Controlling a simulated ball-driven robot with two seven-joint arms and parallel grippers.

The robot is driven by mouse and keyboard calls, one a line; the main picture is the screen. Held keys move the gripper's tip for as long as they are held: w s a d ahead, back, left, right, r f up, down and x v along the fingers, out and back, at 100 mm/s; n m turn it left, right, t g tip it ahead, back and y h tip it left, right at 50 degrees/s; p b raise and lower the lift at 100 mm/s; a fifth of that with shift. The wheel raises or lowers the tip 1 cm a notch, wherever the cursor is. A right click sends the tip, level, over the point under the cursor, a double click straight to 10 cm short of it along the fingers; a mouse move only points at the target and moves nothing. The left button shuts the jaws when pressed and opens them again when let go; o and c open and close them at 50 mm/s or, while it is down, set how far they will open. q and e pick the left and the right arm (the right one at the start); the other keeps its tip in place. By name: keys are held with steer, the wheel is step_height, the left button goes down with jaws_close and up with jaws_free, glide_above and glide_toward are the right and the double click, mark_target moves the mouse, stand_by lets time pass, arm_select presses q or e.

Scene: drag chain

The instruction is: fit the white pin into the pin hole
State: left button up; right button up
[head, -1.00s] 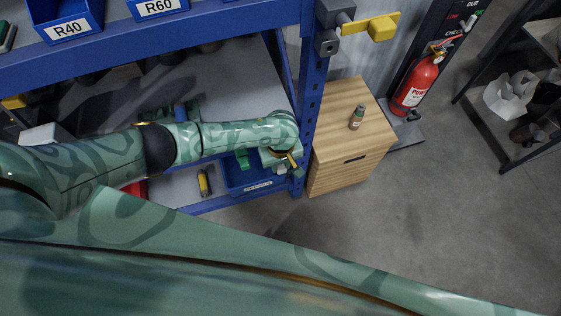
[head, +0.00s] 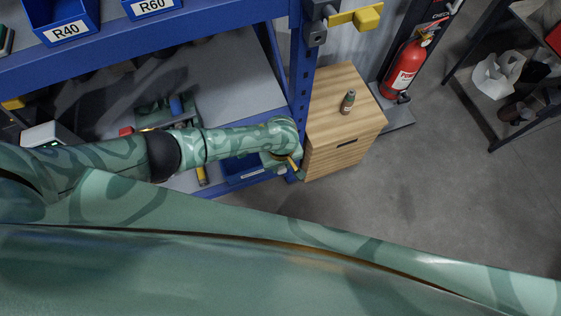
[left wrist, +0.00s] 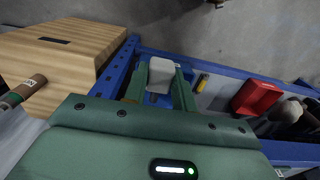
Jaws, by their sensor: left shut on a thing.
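My left gripper (head: 283,163) is in front of the blue shelf, near its right post, at the end of the patterned green arm. In the left wrist view its two green fingers (left wrist: 161,88) are shut on the white pin (left wrist: 160,70), a pale grey-white block with rounded corners that shows between the fingertips. The pin is hard to make out in the head view. I cannot make out the pin hole in either view. My right gripper is not in view.
The blue post (head: 302,85) stands close beside my left gripper. A wooden cabinet (head: 345,140) with a small bottle (head: 348,102) stands right of it. A blue bin (head: 243,166) is partly hidden under my arm. A red bin (left wrist: 256,97) shows in the left wrist view.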

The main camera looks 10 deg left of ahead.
arm_select(q)
jaws_close()
steer(key=w+d+r+p, duration=0.2)
steer(key=d+r+p, duration=0.1)
steer(key=r+p, duration=0.6)
steer(key=w+d+r+p, duration=0.2)
steer(key=r+p, duration=0.7)
steer(key=r, duration=0.6)
steer(key=w+d+r+p, duration=0.2)
steer(key=d+r+p, duration=0.3)
steer(key=r+p, duration=0.4)
step_height(320, 180, up, 3)
steer(key=shift+w, duration=0.35)
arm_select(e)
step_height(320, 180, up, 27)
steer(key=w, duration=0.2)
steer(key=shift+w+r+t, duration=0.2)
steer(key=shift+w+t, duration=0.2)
